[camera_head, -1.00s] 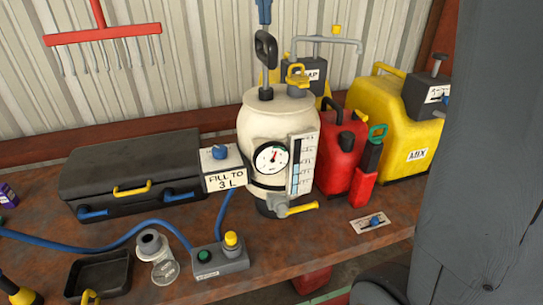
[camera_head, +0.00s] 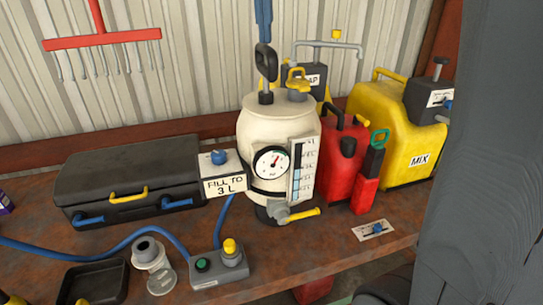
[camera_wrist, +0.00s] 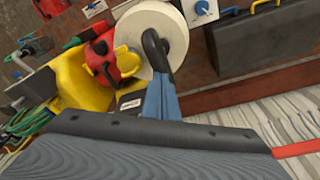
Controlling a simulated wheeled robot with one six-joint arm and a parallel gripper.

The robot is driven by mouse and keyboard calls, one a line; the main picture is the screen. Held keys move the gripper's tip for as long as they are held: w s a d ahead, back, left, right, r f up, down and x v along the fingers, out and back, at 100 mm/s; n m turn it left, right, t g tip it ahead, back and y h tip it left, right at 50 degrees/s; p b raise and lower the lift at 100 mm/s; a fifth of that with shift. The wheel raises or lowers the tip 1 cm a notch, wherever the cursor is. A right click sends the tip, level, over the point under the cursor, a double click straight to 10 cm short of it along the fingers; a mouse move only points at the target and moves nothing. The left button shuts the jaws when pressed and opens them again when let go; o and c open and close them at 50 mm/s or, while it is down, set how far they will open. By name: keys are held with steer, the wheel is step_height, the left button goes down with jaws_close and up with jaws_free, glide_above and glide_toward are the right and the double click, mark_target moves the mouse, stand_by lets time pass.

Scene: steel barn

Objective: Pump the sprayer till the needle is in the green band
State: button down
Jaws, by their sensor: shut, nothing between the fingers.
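The sprayer is a cream tank (camera_head: 262,122) standing upright on the bench; its top also shows in the wrist view (camera_wrist: 178,28). In the wrist view the fingers meet the black handle (camera_wrist: 155,48).
A red can (camera_head: 341,160) and yellow MIX container (camera_head: 400,130) stand close to the right. A dark case (camera_head: 130,175) and FILL TO 3 L box (camera_head: 222,176) are to the left. A switch box (camera_head: 215,270) and blue hose (camera_head: 110,250) lie in front.

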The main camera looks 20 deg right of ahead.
steer(key=shift+r+p, duration=1.15)
steer(key=shift+p, duration=0.05)
steer(key=shift+r, duration=2.2)
steer(key=shift+r, duration=2.5)
